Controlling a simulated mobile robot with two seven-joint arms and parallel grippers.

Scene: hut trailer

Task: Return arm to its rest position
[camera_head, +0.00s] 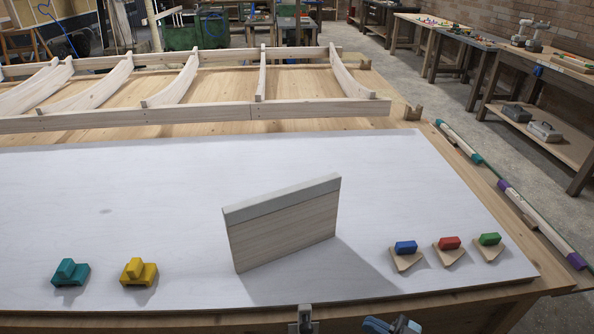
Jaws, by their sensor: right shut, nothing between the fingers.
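My right gripper (305,316) shows at the bottom edge of the head view, just in front of the table's near edge. It is shut and empty, and only its front part is in the picture. A blue and dark part, cut off by the bottom edge to its right, seems to be part of my arm. My left gripper is not in view. The gripper is apart from the upright wooden board (283,228), which stands farther back on the white table top (120,210).
Teal (70,272) and yellow (138,271) blocks sit front left. Blue (405,247), red (448,243) and green (489,239) blocks rest on wooden wedges at right. A slatted wooden frame (200,113) lies behind. Long tools (540,222) lie along the right edge.

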